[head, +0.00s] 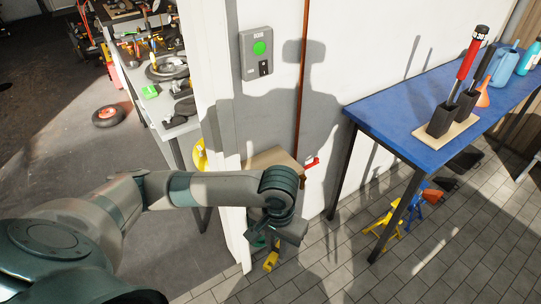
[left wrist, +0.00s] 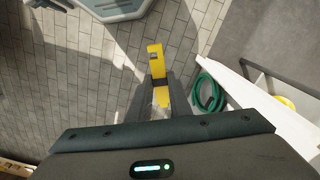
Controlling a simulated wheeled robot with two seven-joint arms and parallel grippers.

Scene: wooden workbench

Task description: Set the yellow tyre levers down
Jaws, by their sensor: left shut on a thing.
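The yellow tyre levers (head: 271,261) show below my left gripper (head: 268,246), low in the middle of the head view. My left gripper points down and is shut on them. In the left wrist view, a yellow end (left wrist: 155,58) sticks out beyond the fingers of my left gripper (left wrist: 160,84), and more yellow shows between the fingers. The levers are above the tiled floor, with no surface visibly touching them. My right gripper is in neither view.
A blue-topped bench (head: 385,104) stands at right, with yellow and blue stands (head: 383,222) beneath. A white wall (head: 272,110) with a green-button panel (head: 257,50) is behind my arm. A wooden-coloured surface (head: 268,157) is partly behind my arm. A green hose (left wrist: 208,92) lies beside the gripper.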

